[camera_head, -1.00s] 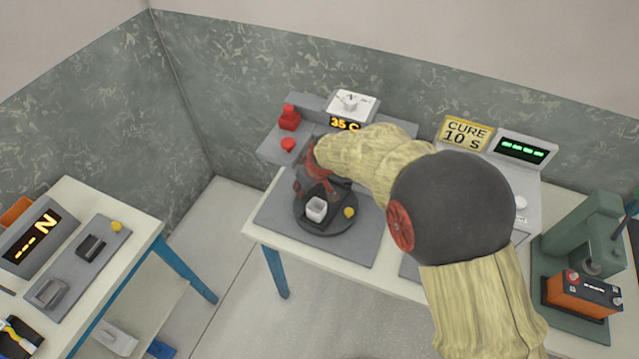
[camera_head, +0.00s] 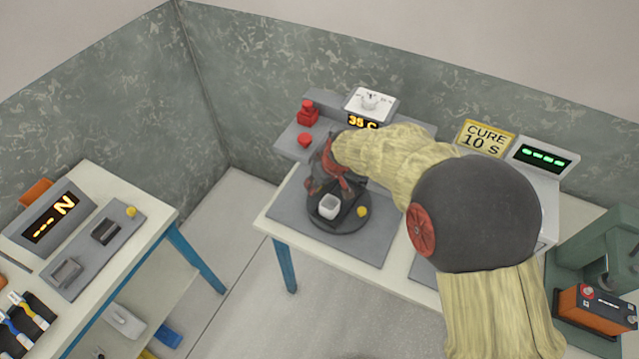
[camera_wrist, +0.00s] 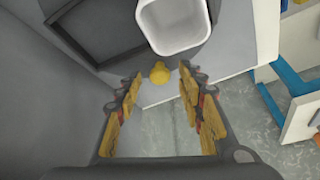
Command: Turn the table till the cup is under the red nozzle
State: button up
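The white square cup (camera_head: 329,207) sits on the dark round turntable (camera_head: 338,226), at the front of its top. A yellow knob (camera_head: 362,211) is at the turntable's right rim. My gripper (camera_head: 336,182) is over the back of the turntable, partly hidden by my arm. In the wrist view, my gripper (camera_wrist: 161,80) is open, with the yellow knob (camera_wrist: 159,72) between or just beyond its fingertips; contact cannot be told. The cup (camera_wrist: 172,25) is above the knob there. The red nozzle (camera_head: 305,140) is at the shelf's front edge, behind and left of the cup, which is not under it.
A grey shelf (camera_head: 290,143) with a red block (camera_head: 308,112) and a "35 C" display (camera_head: 362,121) stands behind the turntable. A "CURE 10 S" sign (camera_head: 486,138) is to the right. A green press (camera_head: 590,240) stands far right. Another table (camera_head: 160,220) is left, across a floor gap.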

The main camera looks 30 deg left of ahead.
jog(key=v, duration=1.1)
jog(key=shift+r, duration=0.2)
jog(key=shift+d, duration=0.15)
jog(key=shift+c, duration=0.2)
